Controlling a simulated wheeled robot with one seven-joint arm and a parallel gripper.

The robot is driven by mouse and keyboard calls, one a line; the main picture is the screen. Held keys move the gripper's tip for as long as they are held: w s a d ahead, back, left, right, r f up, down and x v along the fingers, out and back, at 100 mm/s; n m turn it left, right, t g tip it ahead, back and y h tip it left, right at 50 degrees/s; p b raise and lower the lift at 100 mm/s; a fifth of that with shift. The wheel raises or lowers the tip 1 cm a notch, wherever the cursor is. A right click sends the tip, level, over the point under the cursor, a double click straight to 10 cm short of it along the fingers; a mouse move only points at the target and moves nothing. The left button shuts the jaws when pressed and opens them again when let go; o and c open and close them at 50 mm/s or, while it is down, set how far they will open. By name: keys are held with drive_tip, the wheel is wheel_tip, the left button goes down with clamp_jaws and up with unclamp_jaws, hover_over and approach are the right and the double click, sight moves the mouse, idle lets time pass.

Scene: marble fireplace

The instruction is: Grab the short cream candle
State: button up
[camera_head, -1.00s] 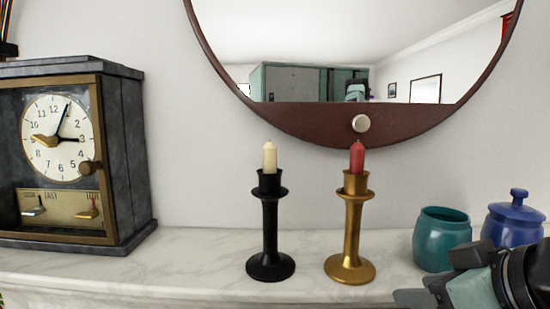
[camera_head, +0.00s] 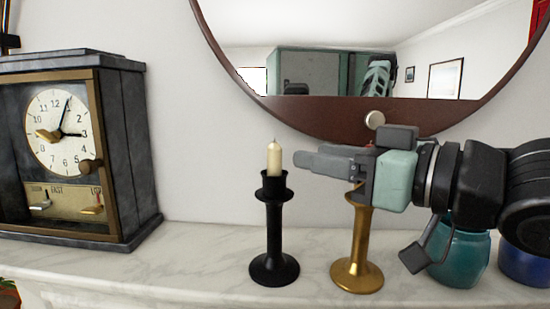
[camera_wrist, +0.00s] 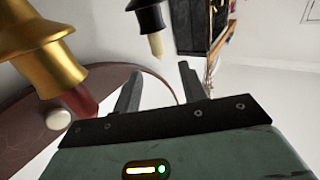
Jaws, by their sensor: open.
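The short cream candle (camera_head: 274,158) stands upright in a black candlestick (camera_head: 272,240) on the marble mantel. In the wrist view the candle (camera_wrist: 156,46) hangs upside down from the black holder (camera_wrist: 149,16), just beyond and between the fingertips. My gripper (camera_head: 298,160) points left at the candle's height, its fingertips close to the candle's right side. In the wrist view my gripper (camera_wrist: 160,82) is open and empty. The candle looks apart from both fingers.
A gold candlestick (camera_head: 357,250) stands right of the black one, its red candle (camera_wrist: 80,100) mostly hidden behind my gripper in the head view. A clock (camera_head: 75,150) stands left. A teal jar (camera_head: 462,258) and blue jar (camera_head: 525,266) stand right. A round mirror (camera_head: 330,110) hangs behind.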

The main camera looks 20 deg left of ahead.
sight(279, 148)
drive_tip(key=p+x, duration=0.2)
drive_tip(key=x, duration=0.6)
drive_tip(key=shift+w+a, duration=0.15)
drive_tip(key=shift+a, duration=0.1)
clamp_jaws()
